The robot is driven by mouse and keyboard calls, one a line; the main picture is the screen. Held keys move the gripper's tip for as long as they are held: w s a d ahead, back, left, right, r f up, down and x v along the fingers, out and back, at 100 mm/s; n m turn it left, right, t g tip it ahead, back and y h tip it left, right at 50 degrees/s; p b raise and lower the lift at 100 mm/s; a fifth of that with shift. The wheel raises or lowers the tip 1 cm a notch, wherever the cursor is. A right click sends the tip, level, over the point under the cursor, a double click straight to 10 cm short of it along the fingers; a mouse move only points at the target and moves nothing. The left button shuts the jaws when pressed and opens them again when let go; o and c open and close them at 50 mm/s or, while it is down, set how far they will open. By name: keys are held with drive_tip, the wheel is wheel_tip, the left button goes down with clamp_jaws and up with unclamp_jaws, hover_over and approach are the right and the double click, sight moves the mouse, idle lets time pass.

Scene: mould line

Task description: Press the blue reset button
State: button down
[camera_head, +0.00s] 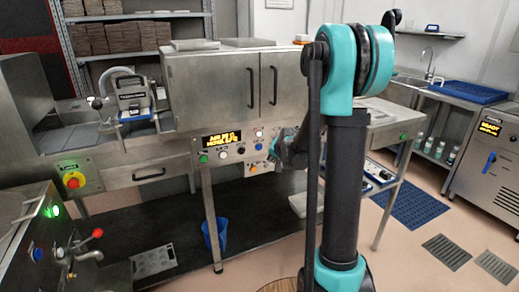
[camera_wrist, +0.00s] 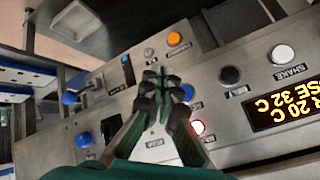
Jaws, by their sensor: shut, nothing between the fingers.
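The control panel (camera_head: 229,150) is on the front of the steel machine, with a lit display. In the wrist view the panel appears upside down. A blue button (camera_wrist: 187,93) sits close to the right of my gripper (camera_wrist: 162,77), partly hidden by its finger. A blue button (camera_head: 259,133) also shows on the panel in the head view. My gripper is shut and empty, its fingertips pointing at the panel. I cannot tell whether they touch it. Another blue button (camera_wrist: 84,139) lies at lower left in the wrist view. I cannot read which blue one is labelled reset.
An orange button (camera_wrist: 174,39), a black button (camera_wrist: 229,75), a white button (camera_wrist: 282,54) and a red-lit button (camera_wrist: 197,127) surround my gripper. A blue-knobbed lever (camera_wrist: 69,98) is at left. A blue bucket (camera_head: 214,234) stands under the bench.

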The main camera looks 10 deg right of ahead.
sight(259, 147)
drive_tip(key=shift+w, duration=0.1)
drive_tip(key=shift+w+a, duration=0.45)
drive_tip(key=shift+w, duration=0.9)
drive_tip(key=shift+w+a, duration=0.45)
drive_tip(key=shift+w, duration=0.9)
drive_tip(key=shift+w+a, duration=0.45)
drive_tip(key=shift+w, duration=0.9)
drive_tip(key=shift+w, duration=0.15)
drive_tip(key=shift+w+a, duration=0.15)
drive_tip(key=shift+w, duration=0.1)
drive_tip(key=shift+w+a, duration=0.1)
drive_tip(key=shift+w, duration=0.3)
drive_tip(key=shift+s, duration=0.1)
drive_tip(key=shift+s+d, duration=0.25)
drive_tip(key=shift+s, duration=0.45)
